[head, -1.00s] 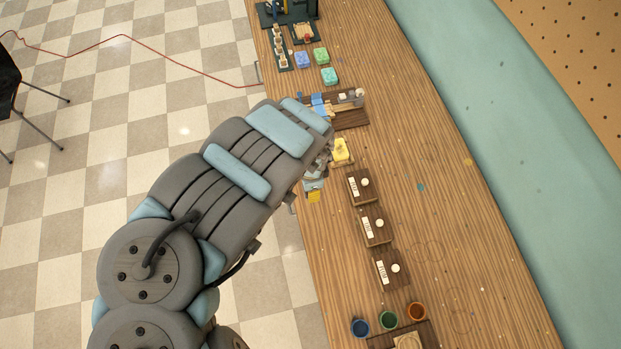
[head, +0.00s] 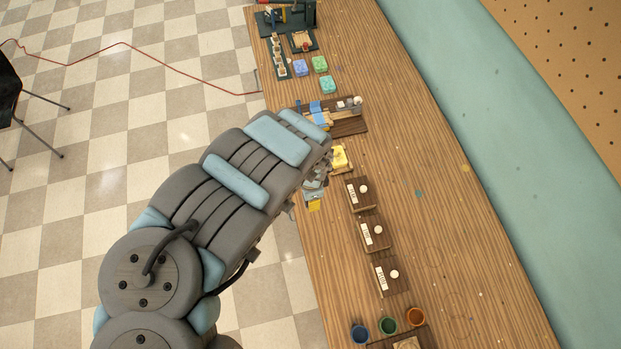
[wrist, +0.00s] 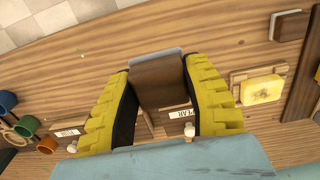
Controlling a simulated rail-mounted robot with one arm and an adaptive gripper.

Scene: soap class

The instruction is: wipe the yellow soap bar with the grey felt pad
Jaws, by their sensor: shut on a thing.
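The yellow soap bar (head: 340,157) lies on a small wooden board on the bench, just right of my arm's end. In the wrist view the soap bar (wrist: 262,89) is to the right of my gripper, clear of it. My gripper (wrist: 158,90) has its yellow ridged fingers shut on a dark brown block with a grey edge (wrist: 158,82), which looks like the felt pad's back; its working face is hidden. In the head view only a bit of my gripper (head: 314,200) shows past the arm, near the bench's left edge, beside the soap and apart from it.
Several dark boards with white labels and round knobs (head: 374,232) line the bench below the soap. Blue, green and orange cups (head: 388,326) stand nearer. A wooden rack (head: 345,118) and coloured soaps (head: 320,64) lie beyond. A brown block (wrist: 285,25) lies above the soap in the wrist view. The bench's right side is clear.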

